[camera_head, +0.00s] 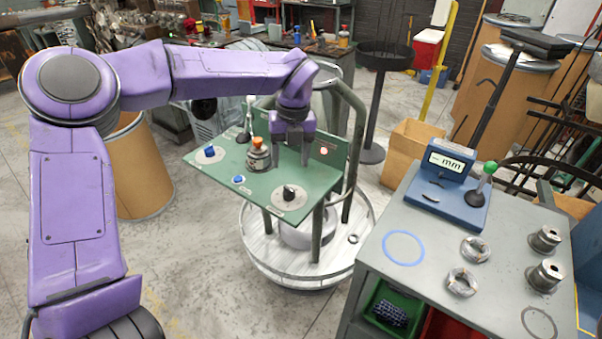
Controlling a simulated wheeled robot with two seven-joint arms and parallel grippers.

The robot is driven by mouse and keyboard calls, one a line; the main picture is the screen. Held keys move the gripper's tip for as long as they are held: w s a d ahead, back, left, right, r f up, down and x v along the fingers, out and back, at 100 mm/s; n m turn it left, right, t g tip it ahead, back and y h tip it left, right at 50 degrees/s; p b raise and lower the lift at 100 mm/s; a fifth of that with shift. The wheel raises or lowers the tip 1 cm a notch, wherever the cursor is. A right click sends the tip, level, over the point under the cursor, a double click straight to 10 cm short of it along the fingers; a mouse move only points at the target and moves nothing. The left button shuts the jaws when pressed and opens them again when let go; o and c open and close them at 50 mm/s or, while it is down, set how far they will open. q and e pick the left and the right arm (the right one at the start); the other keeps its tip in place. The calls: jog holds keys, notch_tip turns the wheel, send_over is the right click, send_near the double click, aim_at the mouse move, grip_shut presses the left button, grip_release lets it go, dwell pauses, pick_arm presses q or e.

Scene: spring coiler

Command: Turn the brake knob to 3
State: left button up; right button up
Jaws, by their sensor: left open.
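A black knob (289,192) sits on a round grey dial plate at the near right of the green panel (225,165). It looks like the brake knob, but its numbers and pointer setting are too small to read. My left gripper (291,158) hangs over the panel with its fingers pointing down. It is open and empty, above and behind the black knob in the picture, and appears apart from it. My right gripper is out of view.
A green post (359,130) rises at right. A grey bench (420,225) with a gauge (452,163) and metal rings stands further right.

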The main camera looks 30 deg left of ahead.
aim_at(289, 188)
pick_arm(q)
jog(key=f, duration=0.6)
jog(key=f+p, duration=0.1)
jog(key=f, duration=0.3)
jog(key=shift+s+a, duration=0.15)
jog(key=shift+s, duration=0.1)
jog(key=c, duration=1.1)
jog(key=shift+o, duration=0.3)
jog(key=shift+r, duration=0.1)
